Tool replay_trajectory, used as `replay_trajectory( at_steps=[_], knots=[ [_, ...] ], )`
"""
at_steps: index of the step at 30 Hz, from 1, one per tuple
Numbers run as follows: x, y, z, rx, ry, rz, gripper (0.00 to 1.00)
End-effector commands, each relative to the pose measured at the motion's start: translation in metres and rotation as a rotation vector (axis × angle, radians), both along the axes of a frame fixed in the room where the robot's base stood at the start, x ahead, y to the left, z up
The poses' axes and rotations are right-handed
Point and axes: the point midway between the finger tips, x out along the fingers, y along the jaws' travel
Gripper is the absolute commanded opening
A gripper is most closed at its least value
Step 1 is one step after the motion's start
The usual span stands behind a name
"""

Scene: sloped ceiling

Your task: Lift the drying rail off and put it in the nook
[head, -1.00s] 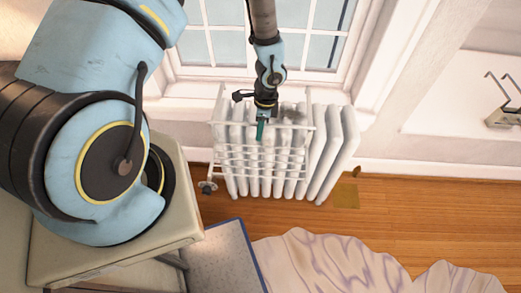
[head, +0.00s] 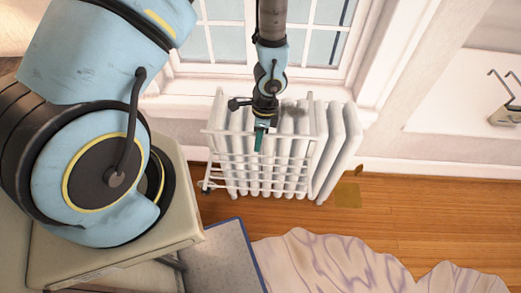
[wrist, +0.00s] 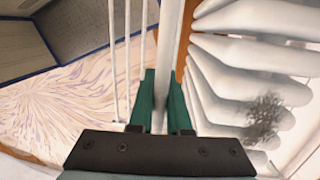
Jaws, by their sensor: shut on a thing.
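The drying rail (head: 238,158) is a white wire rack in front of the white ribbed radiator (head: 335,150) under the window. My gripper (head: 259,140) reaches down from above, its green fingers at the rail's top front bar. In the wrist view, the green fingers (wrist: 161,100) are shut on either side of a white bar of the rail (wrist: 168,50), with the radiator ribs (wrist: 225,80) close on the right. Whether the rail's rear hooks still touch the radiator top is unclear. A pale recess (head: 445,100) at the right may be the nook; I cannot tell for sure.
A wooden floor (head: 400,205) runs below the radiator. A crumpled pale cloth with purple lines (head: 330,265) lies in front. A grey blue-edged panel (head: 222,262) is at lower left. A small object with bent metal rods (head: 502,112) stands at the far right.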

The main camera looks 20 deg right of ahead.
Motion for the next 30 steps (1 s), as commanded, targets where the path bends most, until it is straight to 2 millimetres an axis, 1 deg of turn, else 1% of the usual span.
replay_trajectory(
  at_steps=[30],
  knots=[
    [-0.068, 0.031, 0.003, 0.001, 0.0, -0.002, 0.0]
  ],
)
